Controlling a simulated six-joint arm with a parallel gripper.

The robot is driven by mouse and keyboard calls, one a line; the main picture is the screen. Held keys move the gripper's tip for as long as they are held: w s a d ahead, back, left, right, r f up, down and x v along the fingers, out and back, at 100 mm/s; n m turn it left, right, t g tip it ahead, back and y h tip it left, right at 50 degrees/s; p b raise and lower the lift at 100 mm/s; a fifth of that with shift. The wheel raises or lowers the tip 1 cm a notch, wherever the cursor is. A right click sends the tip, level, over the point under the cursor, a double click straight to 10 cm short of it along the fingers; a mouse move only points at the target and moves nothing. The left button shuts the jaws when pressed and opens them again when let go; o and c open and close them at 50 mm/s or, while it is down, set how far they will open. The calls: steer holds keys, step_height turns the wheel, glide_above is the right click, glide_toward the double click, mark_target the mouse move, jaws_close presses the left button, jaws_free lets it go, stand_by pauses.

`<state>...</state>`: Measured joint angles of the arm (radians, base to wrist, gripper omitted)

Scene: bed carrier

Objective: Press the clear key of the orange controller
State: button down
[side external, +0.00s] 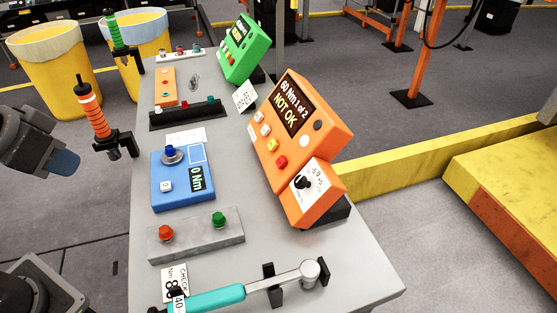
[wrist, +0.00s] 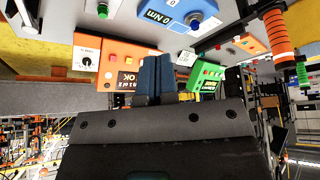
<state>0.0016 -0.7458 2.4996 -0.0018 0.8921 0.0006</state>
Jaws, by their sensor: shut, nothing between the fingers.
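The orange controller (side external: 303,127) stands tilted on the far side of the grey table. Its screen (side external: 289,104) reads "60 Nm 1 of 2 NOT OK". A row of small keys, two pale, one yellow and one red (side external: 282,162), lies beside the screen; their labels are too small to read. My gripper (side external: 66,163) is left of the table, well apart from the controller. In the wrist view my gripper (wrist: 157,76) has its blue fingers shut and empty. That view is upside down, and the orange controller (wrist: 93,76) shows left of the fingers, partly hidden.
A knob box (side external: 312,190) adjoins the controller. A blue 0 Nm unit (side external: 183,190), a grey block (side external: 195,240) with red and green buttons, and a teal torque wrench (side external: 215,300) lie nearer. An upright orange-handled tool (side external: 93,110) stands at the table's left edge. A green controller (side external: 245,50) is behind.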

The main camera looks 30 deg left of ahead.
mark_target(281, 162)
steer(key=w+d+f+t, duration=0.4)
steer(key=w+d, duration=0.3)
steer(key=w, duration=0.4)
steer(key=w+d+f+t, duration=0.4)
steer(key=w+d+t, duration=0.2)
steer(key=w, duration=0.6)
steer(key=shift+d+f+h, duration=0.4)
steer(key=shift+d, duration=0.2)
steer(key=w+d+f, duration=0.5)
steer(key=shift+f, duration=0.2)
stand_by(1.1)
steer(key=shift+w+d+f, duration=0.2)
steer(key=shift+f, duration=0.05)
